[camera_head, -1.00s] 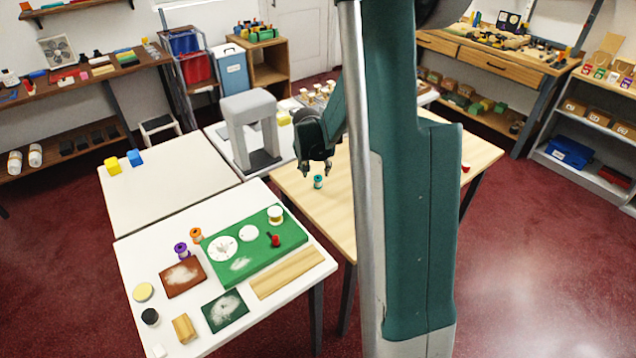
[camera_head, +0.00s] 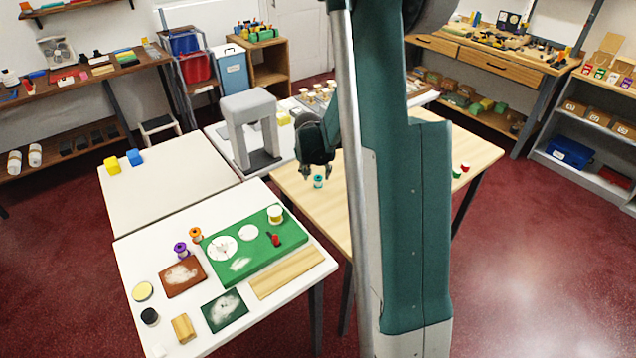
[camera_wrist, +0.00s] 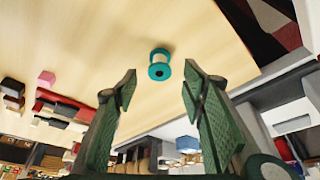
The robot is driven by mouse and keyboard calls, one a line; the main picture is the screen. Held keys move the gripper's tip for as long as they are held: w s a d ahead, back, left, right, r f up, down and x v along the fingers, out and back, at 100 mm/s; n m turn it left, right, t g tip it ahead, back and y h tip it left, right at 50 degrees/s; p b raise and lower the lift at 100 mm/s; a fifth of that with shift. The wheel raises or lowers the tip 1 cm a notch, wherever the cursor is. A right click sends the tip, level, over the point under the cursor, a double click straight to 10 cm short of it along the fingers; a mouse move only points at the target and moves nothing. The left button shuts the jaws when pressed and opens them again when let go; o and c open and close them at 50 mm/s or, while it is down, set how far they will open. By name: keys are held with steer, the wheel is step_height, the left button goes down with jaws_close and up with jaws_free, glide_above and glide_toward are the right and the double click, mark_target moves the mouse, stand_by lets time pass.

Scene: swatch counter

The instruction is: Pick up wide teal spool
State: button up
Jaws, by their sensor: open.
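The teal spool (camera_head: 318,181) stands on the light wooden table (camera_head: 300,196), near its left part in the head view. In the wrist view the teal spool (camera_wrist: 159,64) shows teal flanges and a paler middle, a little beyond the fingertips and between their lines. My gripper (camera_head: 315,172) hangs just above the spool in the head view. In the wrist view its green fingers (camera_wrist: 160,85) are spread apart with nothing between them. Whether the fingertips are level with the spool cannot be told.
A grey arch-shaped stand (camera_head: 250,130) is left of my gripper. The white table (camera_head: 135,245) in front holds a green board (camera_head: 262,255), an orange spool (camera_head: 196,235) and a purple spool (camera_head: 181,250). Small red and green items (camera_head: 460,170) lie at the wooden table's right side.

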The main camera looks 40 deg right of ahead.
mark_target(318, 178)
steer(key=shift+b+x, duration=0.5)
steer(key=shift+x, duration=2.1)
steer(key=c, duration=0.8)
